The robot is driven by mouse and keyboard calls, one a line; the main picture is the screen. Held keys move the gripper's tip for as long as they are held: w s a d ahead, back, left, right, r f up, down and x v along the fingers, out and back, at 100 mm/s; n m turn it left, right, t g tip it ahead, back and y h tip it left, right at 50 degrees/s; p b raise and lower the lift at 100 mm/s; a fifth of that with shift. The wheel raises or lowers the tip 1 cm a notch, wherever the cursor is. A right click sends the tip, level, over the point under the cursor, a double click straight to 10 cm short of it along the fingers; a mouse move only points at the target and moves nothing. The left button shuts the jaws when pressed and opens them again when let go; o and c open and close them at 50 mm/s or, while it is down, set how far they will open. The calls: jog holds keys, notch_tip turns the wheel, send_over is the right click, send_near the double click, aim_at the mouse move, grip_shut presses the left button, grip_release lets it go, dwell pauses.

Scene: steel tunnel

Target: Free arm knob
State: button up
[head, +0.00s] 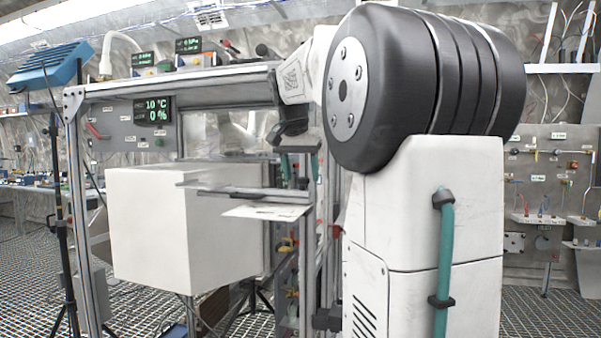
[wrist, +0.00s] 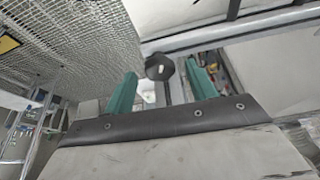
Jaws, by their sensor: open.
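In the wrist view a round black knob (wrist: 159,67) with a pale slot or hole in its face shows at the end of a grey metal bar. It lies in the gap between the two green fingers of my gripper (wrist: 160,73), with space on both sides. The fingers are apart and hold nothing. I cannot tell from this view how deep the knob sits between them. In the head view my gripper (head: 300,172) points down beside the metal frame, near a small shelf. The knob cannot be made out there.
A large white box (head: 150,225) stands left of my gripper. A thin shelf with a paper sheet (head: 265,211) juts out close below the fingers. A metal frame post (head: 82,220) and a blue lamp on a stand (head: 48,65) are at left. Grated floor (head: 30,260) is open at far left.

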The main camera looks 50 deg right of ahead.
jog(key=shift+f, duration=0.15)
jog(key=c, duration=1)
jog(key=shift+s+d+n+t+y, duration=0.1)
jog(key=shift+n+t+y, duration=0.3)
jog(key=shift+n, duration=1.05)
jog(key=shift+s+d+n+t+y, duration=0.15)
jog(key=shift+n+t, duration=0.35)
jog(key=shift+n, duration=0.95)
jog(key=o, duration=1)
